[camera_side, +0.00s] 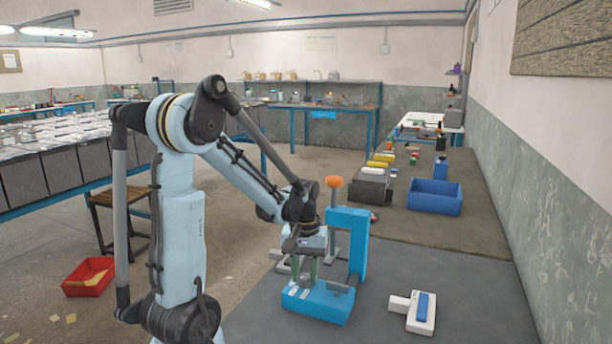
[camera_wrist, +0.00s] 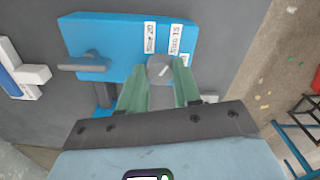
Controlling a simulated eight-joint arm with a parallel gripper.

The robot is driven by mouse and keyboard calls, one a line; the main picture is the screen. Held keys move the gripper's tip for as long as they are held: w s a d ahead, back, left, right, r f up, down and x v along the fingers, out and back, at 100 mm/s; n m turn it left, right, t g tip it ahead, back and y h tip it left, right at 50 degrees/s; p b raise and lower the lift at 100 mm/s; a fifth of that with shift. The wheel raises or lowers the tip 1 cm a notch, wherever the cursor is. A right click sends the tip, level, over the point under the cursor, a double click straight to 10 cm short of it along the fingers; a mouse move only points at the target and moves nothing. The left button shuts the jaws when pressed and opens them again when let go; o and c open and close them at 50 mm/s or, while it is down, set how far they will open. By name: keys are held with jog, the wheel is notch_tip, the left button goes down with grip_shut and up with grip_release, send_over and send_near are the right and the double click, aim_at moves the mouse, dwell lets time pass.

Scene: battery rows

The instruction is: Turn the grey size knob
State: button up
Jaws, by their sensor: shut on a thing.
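The grey size knob (camera_wrist: 159,67) sits on the blue device (camera_wrist: 105,35), with a light line across its face. In the side view my gripper (camera_side: 305,268) points down over the base of the blue device (camera_side: 325,305). The knob itself is hidden there by the fingers.
A white block with a blue piece (camera_side: 408,310) lies to the right on the dark mat. A blue bin (camera_side: 434,203) stands farther back.

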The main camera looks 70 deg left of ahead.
aim_at(305, 276)
jog(key=o, duration=1.1)
jog(key=shift+c, duration=0.2)
notch_tip(305, 276, up, 12)
dwell(0.3)
jog(key=w+d+f+m+t, duration=0.1)
jog(key=d+m+t, duration=0.2)
jog(key=d+m, duration=0.3)
jog(key=w+d+f+m+t, duration=0.2)
jog(key=d+m+t, duration=0.2)
jog(key=d, duration=1)
jog(key=shift+w+f+m, duration=0.2)
jog(key=shift+w+m, duration=0.1)
jog(key=shift+m, duration=0.7)
